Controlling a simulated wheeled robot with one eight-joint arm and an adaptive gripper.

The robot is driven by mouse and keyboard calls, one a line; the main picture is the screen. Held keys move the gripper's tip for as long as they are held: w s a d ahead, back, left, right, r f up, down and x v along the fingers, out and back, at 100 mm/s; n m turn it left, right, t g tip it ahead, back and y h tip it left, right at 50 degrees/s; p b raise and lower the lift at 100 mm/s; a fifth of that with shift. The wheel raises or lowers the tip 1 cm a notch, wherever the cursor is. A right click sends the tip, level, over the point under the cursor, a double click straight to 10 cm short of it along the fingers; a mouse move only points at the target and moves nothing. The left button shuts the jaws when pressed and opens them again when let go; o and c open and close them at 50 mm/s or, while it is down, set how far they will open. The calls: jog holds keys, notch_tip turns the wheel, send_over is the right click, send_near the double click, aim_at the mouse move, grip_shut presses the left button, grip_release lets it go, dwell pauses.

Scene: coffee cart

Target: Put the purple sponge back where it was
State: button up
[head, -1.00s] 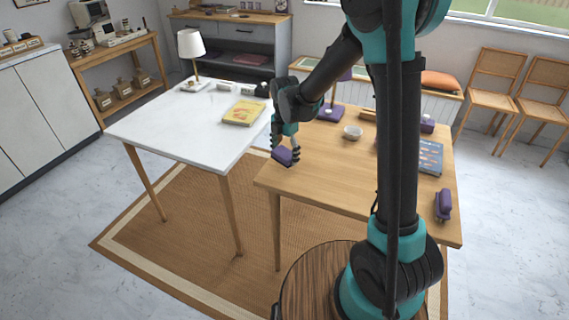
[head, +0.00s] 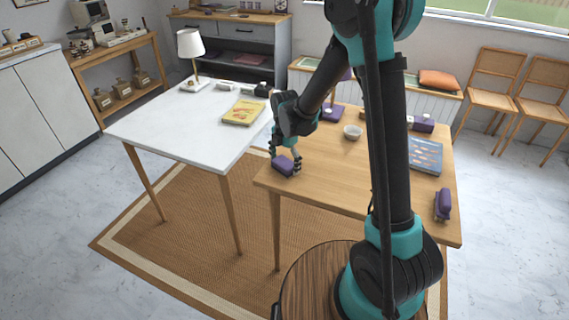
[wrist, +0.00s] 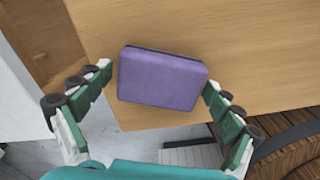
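The purple sponge (head: 283,166), a rounded block with a darker underside, rests at the near left corner of the wooden table (head: 330,178). In the wrist view, the sponge (wrist: 160,80) lies between the two fingers, slightly turned. My gripper (head: 285,159) is low over the table corner with its fingers spread around the sponge. In the wrist view, my gripper (wrist: 157,78) shows a small gap between the left fingertip and the sponge. The right fingertip is beside the sponge's right edge; whether it touches is unclear.
A white bowl (head: 353,132), a blue book (head: 425,155) and a purple object (head: 443,204) stand on the wooden table. The white table (head: 180,125) at left holds a yellow book (head: 244,112) and a lamp (head: 191,45). The wooden table's front middle is clear.

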aim_at(285, 162)
jog(key=shift+r, duration=0.1)
notch_tip(285, 162, up, 12)
jog(key=s+d+f+m+t, duration=0.1)
jog(key=s+d+f+m, duration=0.1)
jog(key=s+d+m, duration=0.4)
jog(key=s+d+f+m+t, duration=0.1)
jog(key=s+d+f+m, duration=0.1)
jog(key=s+d+m, duration=0.4)
jog(key=s+d+f+m+t, duration=0.1)
jog(key=s+d+m+t, duration=0.1)
jog(key=s+d+m, duration=0.4)
jog(key=shift+s+d+f+m, duration=0.15)
jog(key=shift+d+m, duration=0.75)
jog(key=shift+m, duration=0.55)
jog(key=shift+s+d+f+m, duration=0.1)
jog(key=shift+d+m, duration=0.75)
jog(key=shift+m, duration=0.65)
jog(key=shift+s+d+f+m, duration=0.15)
jog(key=shift+d+m, duration=0.75)
jog(key=shift+m, duration=0.55)
jog(key=shift+s+d+f+m, duration=0.2)
jog(key=shift+s+m, duration=0.05)
jog(key=shift+m, duration=0.15)
